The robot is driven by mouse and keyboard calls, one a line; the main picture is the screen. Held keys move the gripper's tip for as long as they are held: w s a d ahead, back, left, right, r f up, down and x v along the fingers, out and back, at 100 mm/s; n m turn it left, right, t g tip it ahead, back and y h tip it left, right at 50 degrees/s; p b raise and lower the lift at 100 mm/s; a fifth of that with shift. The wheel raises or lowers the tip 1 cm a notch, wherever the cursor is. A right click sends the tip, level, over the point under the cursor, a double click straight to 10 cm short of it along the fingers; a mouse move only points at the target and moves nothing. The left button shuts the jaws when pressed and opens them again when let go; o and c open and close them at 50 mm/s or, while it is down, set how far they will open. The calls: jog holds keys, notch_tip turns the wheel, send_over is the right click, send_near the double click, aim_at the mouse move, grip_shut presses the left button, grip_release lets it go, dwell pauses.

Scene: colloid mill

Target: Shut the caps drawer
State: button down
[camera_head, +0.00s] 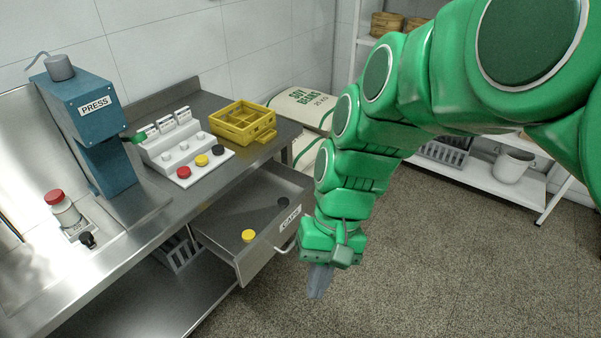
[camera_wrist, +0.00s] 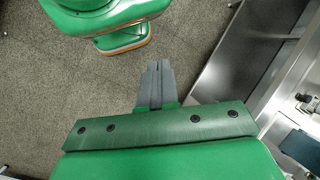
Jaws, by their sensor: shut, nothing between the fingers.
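The caps drawer (camera_head: 268,258) is a steel drawer pulled out from under the bench, with a CAPS label and a bar handle (camera_head: 289,244) on its front. A yellow cap (camera_head: 248,236) and a dark cap (camera_head: 283,202) lie inside it. My gripper (camera_head: 317,290) points down just to the right of the drawer front, apart from the handle in the picture. Its grey fingers are together and empty, as the wrist view also shows (camera_wrist: 156,70). Steel surfaces show at the right of the wrist view; I cannot tell which part is the drawer.
The steel bench holds a blue press (camera_head: 92,125), a white stand with red, yellow and black caps (camera_head: 178,150), a yellow crate (camera_head: 242,125) and a red-topped bottle (camera_head: 62,208). Sacks (camera_head: 305,108) and a white shelf (camera_head: 470,178) stand behind. The floor right of the drawer is clear.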

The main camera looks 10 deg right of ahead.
aim_at(309, 206)
jog(key=w+a+f+m+g+y, duration=0.15)
jog(key=w+a+y, duration=0.25)
jog(key=w, duration=0.4)
jog(key=w+a+f+m+y, duration=0.1)
jog(key=w+a+m+y, duration=0.25)
jog(key=w, duration=0.35)
jog(key=w+d+f+m+t+y, duration=0.2)
jog(key=w+f+m+y, duration=0.1)
jog(key=w, duration=0.4)
jog(key=w+d+f+m+t+y, duration=0.2)
jog(key=w+f+m+t+y, duration=0.1)
jog(key=w, duration=0.4)
jog(key=w+d+f+m+t, duration=0.7)
jog(key=w+d+f+m, duration=0.15)
jog(key=d+f, duration=0.4)
jog(key=d+f+m+t+h, duration=0.4)
jog(key=d+f+m+t, duration=0.25)
jog(key=d+f, duration=0.7)
jog(key=shift+g, duration=0.3)
jog(key=x, duration=1)
jog(key=f+x, duration=0.1)
jog(key=x, duration=0.4)
jog(key=shift+s+a, duration=0.35)
jog(key=shift+a, duration=0.05)
